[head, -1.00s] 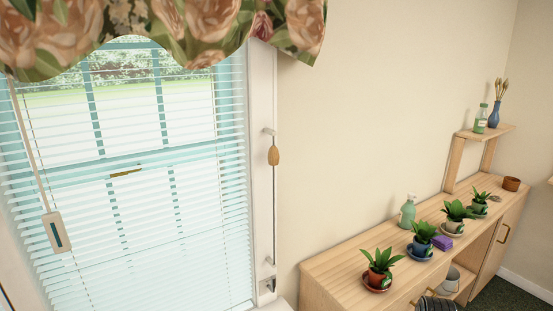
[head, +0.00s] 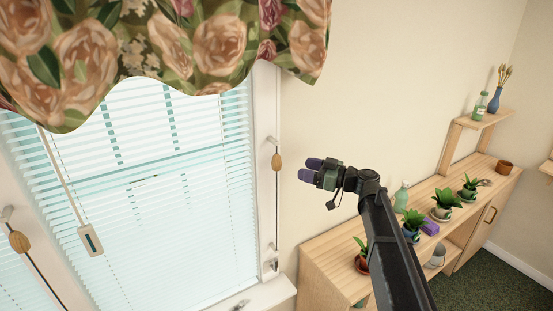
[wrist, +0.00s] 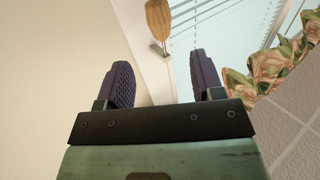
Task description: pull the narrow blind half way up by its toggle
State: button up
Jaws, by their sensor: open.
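A white slatted blind (head: 175,190) hangs lowered in the window. A wooden toggle (head: 277,161) sits high on a thin cord along the frame right of this blind. Another wooden toggle (head: 19,241) hangs on a cord at the far left, by a partly visible window. I cannot tell which blind is the narrow one. My gripper (head: 309,170) is open and empty, just right of the right toggle in the head view, apart from it. In the wrist view a wooden toggle (wrist: 158,20) shows beyond the open fingers (wrist: 162,80), with no contact.
A floral valance (head: 190,55) covers the blind's top. A wooden cabinet (head: 325,265) with several potted plants, a green bottle (head: 401,197) and a purple block (head: 430,228) stands right. The wall between is clear.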

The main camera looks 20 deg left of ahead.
aim_at(277, 163)
jog(key=a, duration=0.3)
jog(key=w+a, duration=0.1)
jog(key=a, duration=0.6)
jog(key=shift+w+a, duration=0.3)
jog(key=shift+a, duration=0.05)
jog(key=shift+f, duration=0.15)
grip_shut()
